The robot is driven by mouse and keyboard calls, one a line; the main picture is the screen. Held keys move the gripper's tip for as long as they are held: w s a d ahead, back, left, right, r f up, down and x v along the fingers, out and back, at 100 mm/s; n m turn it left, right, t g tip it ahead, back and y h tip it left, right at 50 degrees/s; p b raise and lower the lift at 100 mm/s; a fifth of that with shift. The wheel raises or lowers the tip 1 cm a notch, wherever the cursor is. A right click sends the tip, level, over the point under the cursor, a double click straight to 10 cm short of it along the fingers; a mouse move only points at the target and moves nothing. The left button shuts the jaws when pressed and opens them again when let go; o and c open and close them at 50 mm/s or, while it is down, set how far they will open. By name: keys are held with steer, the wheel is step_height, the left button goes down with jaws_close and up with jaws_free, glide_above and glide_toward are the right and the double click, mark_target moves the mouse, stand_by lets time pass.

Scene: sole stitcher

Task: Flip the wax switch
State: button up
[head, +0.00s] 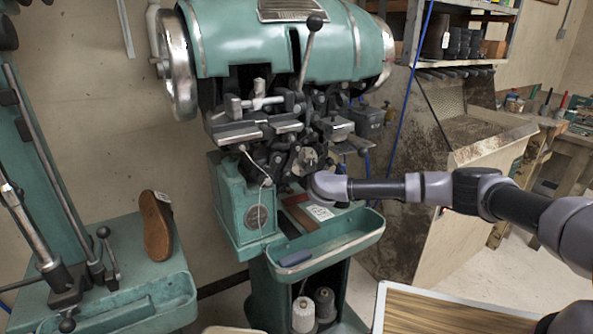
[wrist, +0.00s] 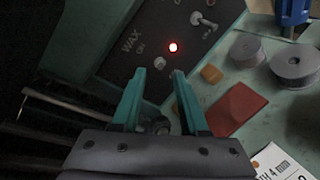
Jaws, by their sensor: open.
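A dark panel on the machine, lettered WAX (wrist: 130,42), fills the upper middle of the wrist view. A small pale switch tip (wrist: 160,63) stands beside the lettering, just beyond my fingertips; which way it is thrown is unclear. A second, metal toggle switch (wrist: 204,20) is further up and right. My gripper (wrist: 166,72) is open and empty, its teal fingers pointing at the panel. In the head view, my arm's end (head: 327,187) is at the green sole stitcher (head: 235,45); the fingers and the panel cannot be made out there.
A brown shoe (head: 156,226) stands on the machine at left.

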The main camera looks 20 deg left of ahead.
steer(key=shift+x, duration=1.85)
jaws_close()
steer(key=shift+s+a+f+t+y, duration=0.1)
steer(key=shift+s+f+t+y, duration=0.1)
steer(key=shift+f+t+y, duration=0.15)
steer(key=shift+w+d+f+t+y, duration=0.1)
steer(key=shift+d+f+t+y, duration=0.1)
steer(key=shift+f+t+y, duration=0.4)
steer(key=shift+r, duration=0.25)
